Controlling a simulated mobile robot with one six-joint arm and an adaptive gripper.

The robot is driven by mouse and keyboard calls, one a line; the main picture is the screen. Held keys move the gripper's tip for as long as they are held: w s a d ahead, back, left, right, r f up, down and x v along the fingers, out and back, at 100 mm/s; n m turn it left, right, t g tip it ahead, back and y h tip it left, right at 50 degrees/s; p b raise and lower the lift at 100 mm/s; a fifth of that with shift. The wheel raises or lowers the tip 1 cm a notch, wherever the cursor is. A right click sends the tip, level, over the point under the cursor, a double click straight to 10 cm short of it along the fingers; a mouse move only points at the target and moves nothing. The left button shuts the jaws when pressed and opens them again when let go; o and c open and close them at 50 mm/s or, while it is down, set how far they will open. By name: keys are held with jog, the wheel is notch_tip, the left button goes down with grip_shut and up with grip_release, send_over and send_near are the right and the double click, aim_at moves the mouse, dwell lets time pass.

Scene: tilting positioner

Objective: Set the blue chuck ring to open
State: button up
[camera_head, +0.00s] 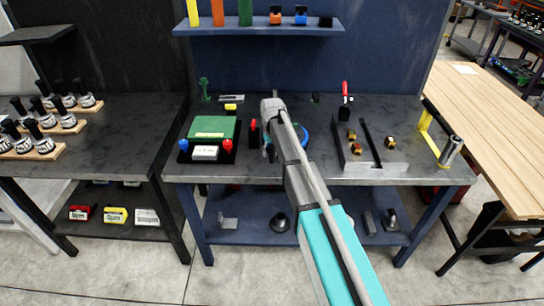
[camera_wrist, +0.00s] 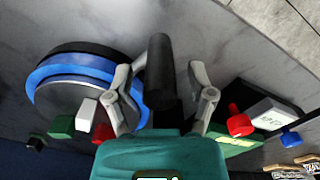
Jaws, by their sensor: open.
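The blue chuck ring (camera_head: 304,138) is mostly hidden behind my arm in the head view. In the wrist view the blue ring (camera_wrist: 62,68) sits at the left, around a grey round face with a black disc behind it. My gripper (camera_wrist: 160,75) is open, with one finger on each side of a black rod (camera_wrist: 160,60). The left finger overlaps the ring's edge in the picture. I cannot tell whether either finger touches the rod, or whether the rod is joined to the ring. In the head view my gripper (camera_head: 268,148) is over the bench, just left of the ring.
A green block fixture (camera_head: 212,128) with red and blue knobs stands left of my gripper. A grey tray (camera_head: 375,166) with brass-coloured parts is to the right. A red-handled item (camera_head: 345,95) stands behind it. A shelf (camera_head: 260,28) hangs above the bench.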

jog(key=shift+f, duration=0.45)
jog(key=shift+c, duration=0.2)
grip_shut()
